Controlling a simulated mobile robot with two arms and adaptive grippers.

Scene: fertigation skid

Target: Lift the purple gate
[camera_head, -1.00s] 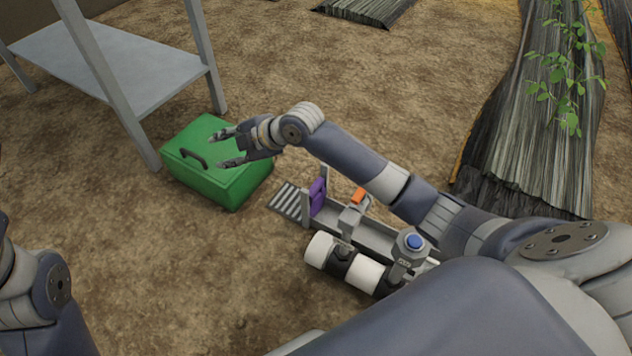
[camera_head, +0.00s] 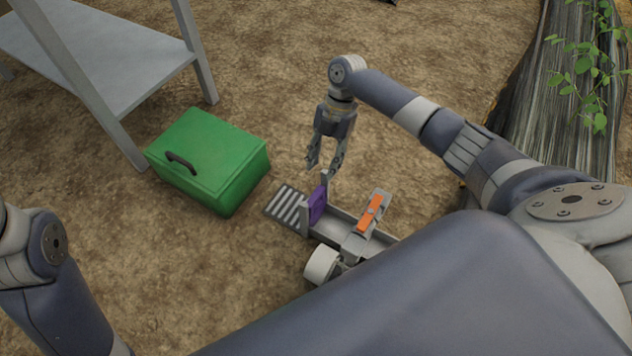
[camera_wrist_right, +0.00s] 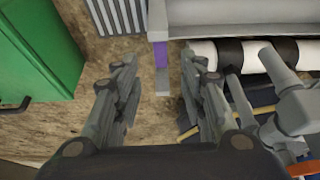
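The purple gate (camera_head: 317,204) stands upright between grey posts at the left end of a grey trough (camera_head: 336,228) in the head view. In the right wrist view the gate shows as a thin purple strip (camera_wrist_right: 162,54), seen nearly edge-on from above. My right gripper (camera_head: 324,167) points down just above and behind the gate, its two fingers apart and empty. In the right wrist view the open fingers (camera_wrist_right: 157,68) lie on either side of the gate's line. I cannot tell the exact height gap. My left gripper is out of view; only my left arm shows.
A slatted grate (camera_head: 286,206) lies left of the gate. An orange-topped part (camera_head: 371,213) and a white cylinder (camera_head: 321,265) are beside the trough. A green box (camera_head: 208,160) and a grey shelf (camera_head: 110,60) stand to the left. Bare soil lies behind.

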